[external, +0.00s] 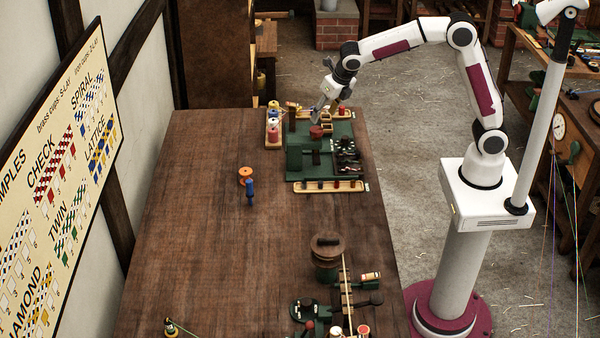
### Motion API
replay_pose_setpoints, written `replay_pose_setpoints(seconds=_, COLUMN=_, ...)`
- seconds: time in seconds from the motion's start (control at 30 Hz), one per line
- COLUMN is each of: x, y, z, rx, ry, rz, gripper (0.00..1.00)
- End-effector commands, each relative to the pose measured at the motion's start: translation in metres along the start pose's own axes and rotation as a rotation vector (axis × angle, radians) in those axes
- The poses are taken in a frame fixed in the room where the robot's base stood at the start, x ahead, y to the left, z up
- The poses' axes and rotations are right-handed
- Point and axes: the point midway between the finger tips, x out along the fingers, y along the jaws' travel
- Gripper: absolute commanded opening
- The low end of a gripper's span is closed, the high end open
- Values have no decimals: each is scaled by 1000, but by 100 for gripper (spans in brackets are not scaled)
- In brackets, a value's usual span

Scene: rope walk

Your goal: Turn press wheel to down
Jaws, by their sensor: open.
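My gripper (322,113) is open and points down over the far end of the table, above a green workstation (326,175). Nothing shows between its fingers. A dark, spoked round part (346,147) sits on the right side of this green base, below and to the right of my gripper. It may be the press wheel, but it is too small to be sure, and I cannot read which way it is turned. A red round knob (316,131) lies just below my gripper. I cannot tell whether the fingers touch anything.
A tray of coloured spools (273,128) stands left of the green base. A narrow wooden tray (330,187) lies along its near edge. An orange spool and a blue peg (250,191) stand mid-table. A brown-topped drum (326,246) stands nearer. The table's left side is mostly clear.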

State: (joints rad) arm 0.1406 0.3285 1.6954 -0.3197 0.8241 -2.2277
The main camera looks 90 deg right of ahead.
Motion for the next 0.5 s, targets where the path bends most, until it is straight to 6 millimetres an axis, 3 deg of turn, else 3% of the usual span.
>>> replay_pose_setpoints(seconds=0.5, x=0, y=0, z=0, rx=-87, ry=0, rz=1, gripper=51)
